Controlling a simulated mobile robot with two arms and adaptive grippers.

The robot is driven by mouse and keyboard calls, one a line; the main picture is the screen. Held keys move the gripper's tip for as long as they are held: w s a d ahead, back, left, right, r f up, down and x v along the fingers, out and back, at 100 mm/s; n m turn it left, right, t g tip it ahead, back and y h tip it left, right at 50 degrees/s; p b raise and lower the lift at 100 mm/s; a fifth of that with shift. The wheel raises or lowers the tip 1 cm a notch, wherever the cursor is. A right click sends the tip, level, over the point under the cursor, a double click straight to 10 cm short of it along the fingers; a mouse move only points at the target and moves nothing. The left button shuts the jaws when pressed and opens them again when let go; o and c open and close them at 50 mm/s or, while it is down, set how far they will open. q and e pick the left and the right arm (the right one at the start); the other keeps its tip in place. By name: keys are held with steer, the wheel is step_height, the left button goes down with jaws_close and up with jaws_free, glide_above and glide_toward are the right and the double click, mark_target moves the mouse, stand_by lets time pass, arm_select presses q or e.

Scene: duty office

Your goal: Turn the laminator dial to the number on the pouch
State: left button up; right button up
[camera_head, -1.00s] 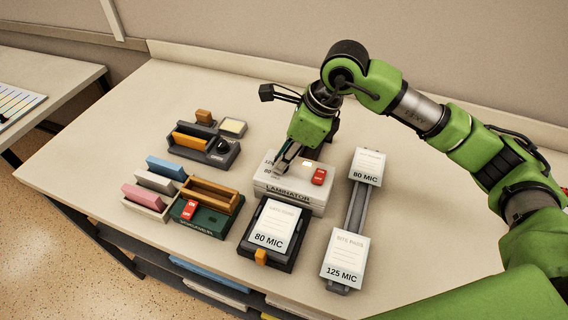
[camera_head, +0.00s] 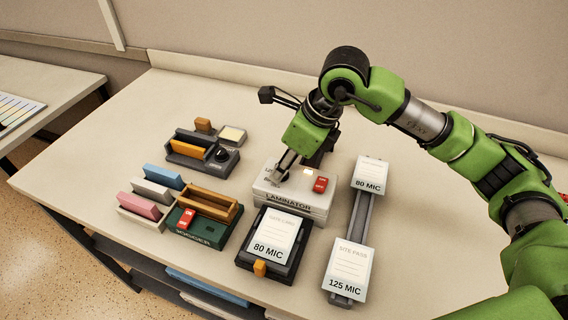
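The white laminator (camera_head: 300,204) stands in the middle of the table, with a red switch (camera_head: 320,185) and a small lit patch on its top. My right gripper (camera_head: 283,174) points down at the left part of the laminator's top, where the numbers are. The dial is hidden behind the fingers, and I cannot tell whether they are closed on it. A pouch marked 80 MIC (camera_head: 277,236) lies in the black tray (camera_head: 245,258) in front of the laminator. My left gripper is not in view.
A grey rail to the right holds cards marked 80 MIC (camera_head: 370,175) and 125 MIC (camera_head: 350,268). To the left stand a green device (camera_head: 196,229), a dark grey device (camera_head: 190,160) and blue, white and pink blocks. The table's right side is clear.

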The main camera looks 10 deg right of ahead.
steer(key=v, duration=1.2)
steer(key=shift+s+a+f, duration=0.1)
stand_by(0.4)
